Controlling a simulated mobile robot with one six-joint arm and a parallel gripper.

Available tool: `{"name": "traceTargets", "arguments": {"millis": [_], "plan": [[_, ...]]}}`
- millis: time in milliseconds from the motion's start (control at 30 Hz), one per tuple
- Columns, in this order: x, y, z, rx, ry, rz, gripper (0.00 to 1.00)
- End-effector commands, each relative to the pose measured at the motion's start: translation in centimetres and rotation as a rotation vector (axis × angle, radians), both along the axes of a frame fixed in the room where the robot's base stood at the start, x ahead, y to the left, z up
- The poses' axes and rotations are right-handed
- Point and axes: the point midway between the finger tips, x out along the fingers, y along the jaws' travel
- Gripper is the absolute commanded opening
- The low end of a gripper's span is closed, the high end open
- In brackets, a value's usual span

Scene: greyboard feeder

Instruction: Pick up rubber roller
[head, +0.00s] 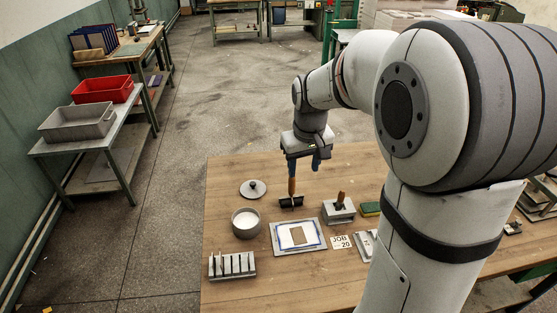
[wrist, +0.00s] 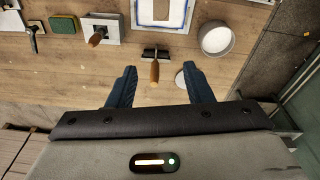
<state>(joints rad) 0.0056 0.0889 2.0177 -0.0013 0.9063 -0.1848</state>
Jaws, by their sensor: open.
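The rubber roller has a black head (head: 291,202) on the wooden table and a brown wooden handle (head: 291,186) that points up toward my gripper. In the wrist view its handle (wrist: 154,72) lies near the line between my fingertips, with the black head (wrist: 155,53) beyond it. My gripper (head: 303,165) is over the table, above the roller. Its two blue fingers are wide apart and empty in the wrist view (wrist: 159,70). No contact with the handle is clear.
A round lid (head: 253,188) and white-filled pot (head: 246,223) stand left of the roller. A framed sheet tray (head: 298,250) lies in front. A grey block with a wooden-handled tool (head: 340,212) and a green-yellow sponge (head: 370,209) are right. A slotted rack (head: 232,266) is front left.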

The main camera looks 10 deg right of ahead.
Motion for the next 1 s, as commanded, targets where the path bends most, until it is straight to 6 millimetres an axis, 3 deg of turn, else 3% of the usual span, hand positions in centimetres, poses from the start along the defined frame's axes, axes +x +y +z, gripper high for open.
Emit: {"name": "traceTargets", "arguments": {"millis": [33, 200, 400, 600, 1000], "plan": [[1.8, 0.0, -1.2, -0.001, 0.02, 0.014, 0.46], [7.2, -0.1, -5.2, -0.006, 0.069, 0.066, 0.46], [11.7, -0.2, -10.0, -0.007, 0.111, 0.117, 0.46], [13.3, -0.3, -12.1, -0.007, 0.127, 0.138, 0.46], [13.5, -0.3, -16.0, -0.007, 0.133, 0.14, 0.46]]}}
